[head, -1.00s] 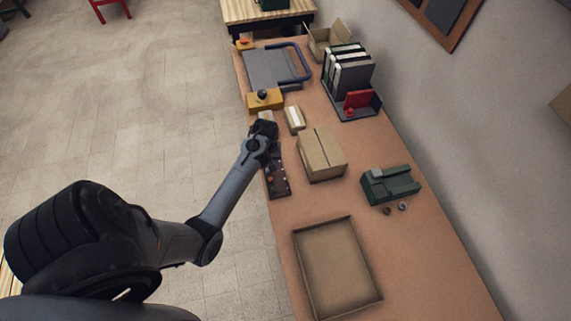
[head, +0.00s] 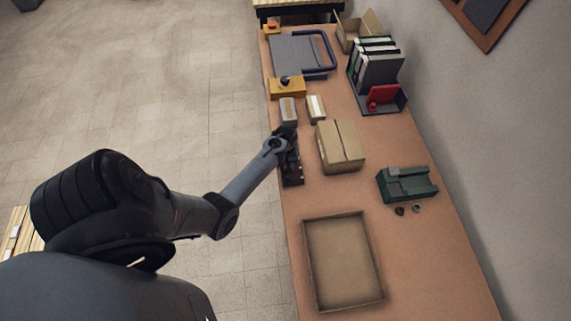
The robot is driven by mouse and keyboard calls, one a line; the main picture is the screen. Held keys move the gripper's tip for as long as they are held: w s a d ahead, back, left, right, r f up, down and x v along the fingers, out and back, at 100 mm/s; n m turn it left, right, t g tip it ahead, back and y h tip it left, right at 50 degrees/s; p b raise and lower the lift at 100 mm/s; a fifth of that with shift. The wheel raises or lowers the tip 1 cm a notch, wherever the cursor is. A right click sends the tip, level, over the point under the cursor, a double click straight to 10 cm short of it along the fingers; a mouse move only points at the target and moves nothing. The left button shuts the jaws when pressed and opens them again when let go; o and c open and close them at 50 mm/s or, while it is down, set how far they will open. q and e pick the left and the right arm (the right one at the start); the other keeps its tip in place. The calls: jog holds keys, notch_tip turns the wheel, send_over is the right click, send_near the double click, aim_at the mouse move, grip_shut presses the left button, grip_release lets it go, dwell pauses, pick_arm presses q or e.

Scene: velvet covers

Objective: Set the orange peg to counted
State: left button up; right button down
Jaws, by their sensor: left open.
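A dark pegboard strip (head: 293,179) lies near the table's left edge, partly covered by my left gripper (head: 290,146). The gripper is over the far end of the strip, and its fingers are too small and dark to make out in detail. The orange peg cannot be made out; the gripper and wrist hide much of the strip. My right gripper does not show.
A closed carton (head: 339,148) stands just right of the strip. Two small boxes, one grey (head: 288,110) and one pale (head: 316,108), lie beyond it. A yellow box with a black knob (head: 287,87) is further back. An open tray (head: 312,262) lies nearer.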

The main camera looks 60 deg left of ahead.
pick_arm(q)
grip_shut()
dwell(0.3)
